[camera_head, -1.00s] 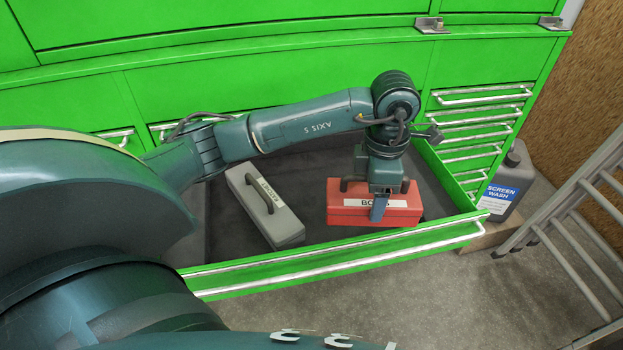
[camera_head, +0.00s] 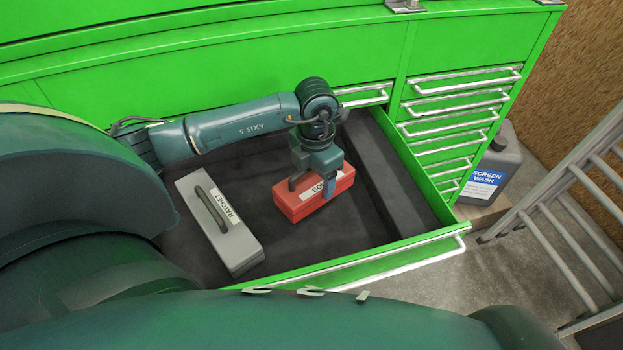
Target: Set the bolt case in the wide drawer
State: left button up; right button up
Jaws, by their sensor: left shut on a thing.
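The bolt case is a red box (camera_head: 297,206) with a white label, partly hidden by the gripper. My left gripper (camera_head: 313,186) comes down over it from above and is shut on it. The case is inside the outline of the open wide drawer (camera_head: 345,269), right of its middle and turned at an angle. I cannot tell whether its underside touches the drawer floor. My right gripper is not in view.
A grey case (camera_head: 238,247) with a dark handle and a label lies in the drawer to the left. Dark floor is bare right of the red case. A screen wash bottle (camera_head: 491,170) and a ladder (camera_head: 560,215) stand right of the cabinet.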

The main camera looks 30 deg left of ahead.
aim_at(315, 188)
pick_arm(q)
jog(key=shift+f, duration=1.8)
jog(key=shift+f, duration=0.1)
jog(key=shift+w+f, duration=0.1)
jog(key=shift+f, duration=0.05)
jog(key=o, duration=1.3)
notch_tip(315, 188, up, 12)
jog(key=shift+r+b, duration=0.25)
jog(key=shift+b, duration=0.25)
